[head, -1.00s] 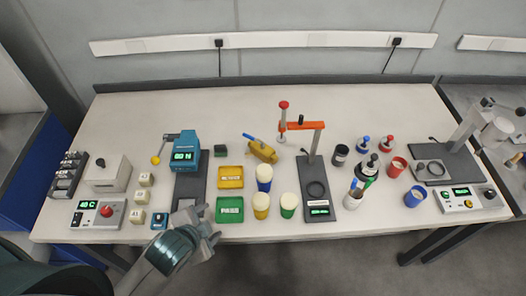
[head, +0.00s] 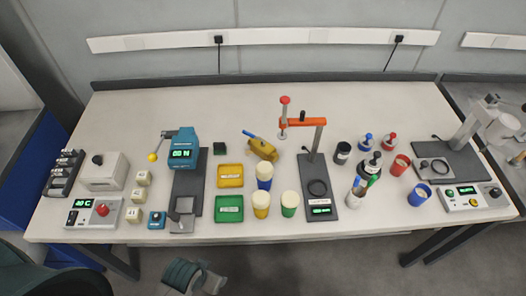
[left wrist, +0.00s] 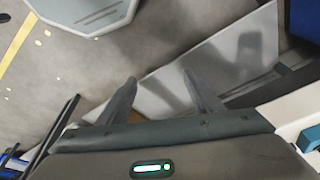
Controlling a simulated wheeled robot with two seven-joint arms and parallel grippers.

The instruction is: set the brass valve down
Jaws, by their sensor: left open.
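The brass valve (head: 264,149), a yellow body with a blue handle, lies on the table left of the orange-armed stand and behind the cups. Nothing holds it. My left gripper (head: 212,282) is low in the head view, in front of the table's front edge and well away from the valve. In the left wrist view its two fingers (left wrist: 158,80) are apart with nothing between them. The valve is not in the left wrist view. My right gripper is in neither view.
A yellow tray (head: 230,167) and a green tray (head: 218,202) are in front of the valve. A blue press (head: 183,143) stands left, the orange-armed stand (head: 318,140) right. Several cups and bottles fill the front right. The table's back strip (head: 230,100) is clear.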

